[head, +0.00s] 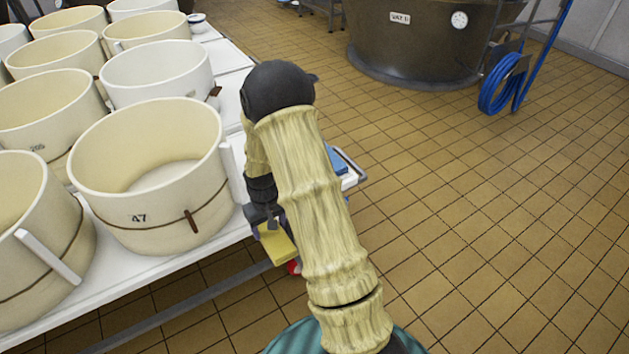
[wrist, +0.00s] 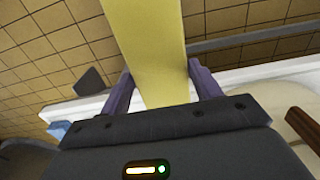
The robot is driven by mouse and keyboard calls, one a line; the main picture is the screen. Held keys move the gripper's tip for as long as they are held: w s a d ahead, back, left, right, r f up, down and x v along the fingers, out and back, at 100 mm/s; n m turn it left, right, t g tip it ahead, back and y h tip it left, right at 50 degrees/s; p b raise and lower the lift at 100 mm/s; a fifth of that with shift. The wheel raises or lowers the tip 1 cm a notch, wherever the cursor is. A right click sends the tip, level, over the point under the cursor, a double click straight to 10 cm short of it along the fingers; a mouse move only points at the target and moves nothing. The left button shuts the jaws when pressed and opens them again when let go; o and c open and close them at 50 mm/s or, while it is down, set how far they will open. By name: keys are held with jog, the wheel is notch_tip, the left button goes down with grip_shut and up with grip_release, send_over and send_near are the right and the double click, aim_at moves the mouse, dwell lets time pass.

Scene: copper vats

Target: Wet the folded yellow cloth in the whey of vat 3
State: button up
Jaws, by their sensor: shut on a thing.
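The folded yellow cloth (head: 278,243) hangs from my gripper (head: 262,222) in the head view, beside the edge of the white table. In the wrist view the cloth (wrist: 150,45) fills the space between the two purple fingers of my gripper (wrist: 160,90), which is shut on it. My arm hides part of the gripper in the head view. A large vat (head: 420,45) stands on the floor at the top; its plate seems to read VAT 1. Vat 3 is not identifiable in either view, and no whey shows.
The white table (head: 232,85) on the left carries several cream cheese moulds, one marked 47 (head: 150,180). A blue item (head: 338,160) lies at the table's end, partly behind my arm. A blue hose (head: 503,85) hangs beside the vat. The tiled floor (head: 480,220) to the right is clear.

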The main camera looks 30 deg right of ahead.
aim_at(268, 249)
jog(key=shift+a+f+p, duration=0.15)
jog(key=shift+a+p, duration=1.2)
jog(key=shift+p, duration=0.5)
jog(key=s+p, duration=0.1)
jog(key=p, duration=0.4)
jog(key=s+p, duration=0.2)
jog(key=p, duration=0.3)
jog(key=s+p, duration=0.1)
jog(key=p, duration=0.5)
jog(key=shift+s+a+f, duration=0.15)
jog(key=shift+s+a, duration=0.2)
jog(key=shift+s, duration=0.05)
jog(key=shift+s+d+f+p, duration=0.1)
jog(key=shift+s+f+p, duration=0.1)
jog(key=shift+s+p, duration=0.35)
jog(key=shift+f, duration=0.2)
jog(key=shift+w, duration=0.1)
